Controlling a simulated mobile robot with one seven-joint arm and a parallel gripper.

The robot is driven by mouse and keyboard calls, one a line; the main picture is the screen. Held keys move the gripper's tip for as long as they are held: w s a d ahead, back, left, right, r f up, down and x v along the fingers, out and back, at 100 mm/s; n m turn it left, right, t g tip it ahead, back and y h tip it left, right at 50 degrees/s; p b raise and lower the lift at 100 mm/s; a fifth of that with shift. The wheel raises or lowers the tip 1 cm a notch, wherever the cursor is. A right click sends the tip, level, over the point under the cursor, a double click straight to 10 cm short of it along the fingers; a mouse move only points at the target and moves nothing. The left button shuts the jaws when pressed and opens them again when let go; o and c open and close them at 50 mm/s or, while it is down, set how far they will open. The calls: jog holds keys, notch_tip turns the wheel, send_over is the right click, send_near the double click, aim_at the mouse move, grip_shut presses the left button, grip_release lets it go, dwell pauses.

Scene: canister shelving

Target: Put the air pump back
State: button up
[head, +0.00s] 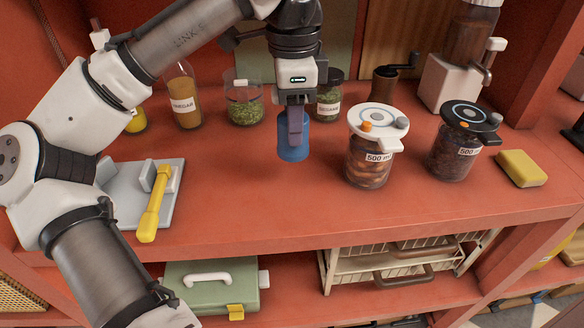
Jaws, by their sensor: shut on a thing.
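My gripper (296,132) is above the middle of the red shelf and points down. It is shut on a blue cylinder, seemingly the air pump (292,153), which hangs upright below the fingers. The fingers cover part of its front, and I cannot tell whether its base touches the shelf. Two canisters marked 500 stand to its right: one with a white lid (370,150), one with a black lid (462,140). A grey tray (130,207) with upright grey blocks lies at the left, with a yellow-handled tool (153,205) on it.
Behind the gripper stand a vinegar bottle (184,97), a jar of green herbs (244,103) and another green jar (329,98). A grinder (455,75) stands back right, a yellow sponge (522,168) front right. The shelf front is clear between tray and canisters.

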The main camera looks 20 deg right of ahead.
notch_tip(320, 180, down, 10)
jog(key=shift+r, duration=0.2)
dwell(0.3)
jog(key=o, duration=1.2)
jog(key=shift+f, duration=0.1)
notch_tip(320, 180, up, 12)
jog(key=shift+r, duration=0.15)
